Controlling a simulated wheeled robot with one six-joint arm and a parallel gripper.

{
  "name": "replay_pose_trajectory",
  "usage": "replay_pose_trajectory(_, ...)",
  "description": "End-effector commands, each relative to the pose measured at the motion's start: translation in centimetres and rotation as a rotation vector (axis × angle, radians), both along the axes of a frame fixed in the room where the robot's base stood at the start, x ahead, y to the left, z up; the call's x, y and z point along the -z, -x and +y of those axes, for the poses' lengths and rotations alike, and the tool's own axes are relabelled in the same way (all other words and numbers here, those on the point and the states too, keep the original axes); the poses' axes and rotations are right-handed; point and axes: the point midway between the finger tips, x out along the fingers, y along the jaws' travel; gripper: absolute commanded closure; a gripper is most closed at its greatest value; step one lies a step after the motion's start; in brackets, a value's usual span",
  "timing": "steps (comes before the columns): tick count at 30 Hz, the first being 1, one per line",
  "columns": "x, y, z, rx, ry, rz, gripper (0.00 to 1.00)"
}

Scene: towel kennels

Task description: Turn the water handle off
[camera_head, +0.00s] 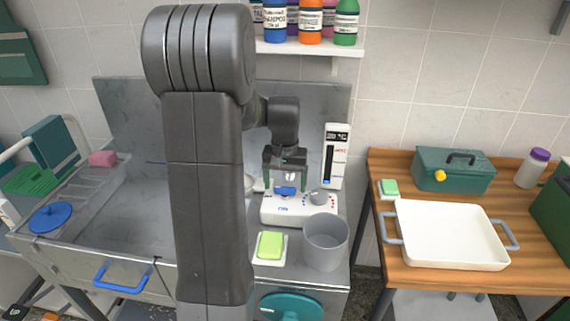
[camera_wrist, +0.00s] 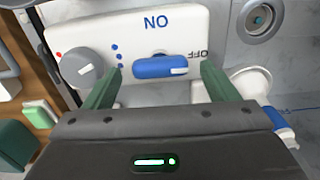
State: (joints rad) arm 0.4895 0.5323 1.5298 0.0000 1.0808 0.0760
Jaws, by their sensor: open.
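The water handle is a short blue bar in the wrist view (camera_wrist: 160,67) and in the head view (camera_head: 285,191). It sits on a white control panel (camera_wrist: 100,32), which also shows in the head view (camera_head: 268,213). In the wrist view the bar lies sideways, its white-marked end pointing right, on the side of the OFF label (camera_wrist: 197,55). The ON label (camera_wrist: 157,22) is above it, upside down. My gripper (camera_wrist: 162,70) is open, one green finger at each end of the bar with small gaps. It also shows in the head view (camera_head: 285,178).
A grey knob (camera_wrist: 86,68) is beside the handle on the panel. A grey bucket (camera_head: 325,242) and a green sponge (camera_head: 270,245) stand in front of the panel. A tall white gauge (camera_head: 334,160) stands behind it. A white tray (camera_head: 452,236) is on the wooden table at right.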

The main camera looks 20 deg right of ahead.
Motion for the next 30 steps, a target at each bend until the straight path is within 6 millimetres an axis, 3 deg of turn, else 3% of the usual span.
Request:
replay_pose_trajectory(9,-7.1,-0.1,-0.1,0.0,0.003,-0.007,0.2)
replay_pose_trajectory(15,-10.8,-0.1,0.0,0.0,0.002,-0.003,0.2)
replay_pose_trajectory(21,-12.5,0.0,0.0,0.001,0.002,-0.003,0.2)
replay_pose_trajectory(30,-12.7,0.0,0.0,0.0,0.001,-0.002,0.2)
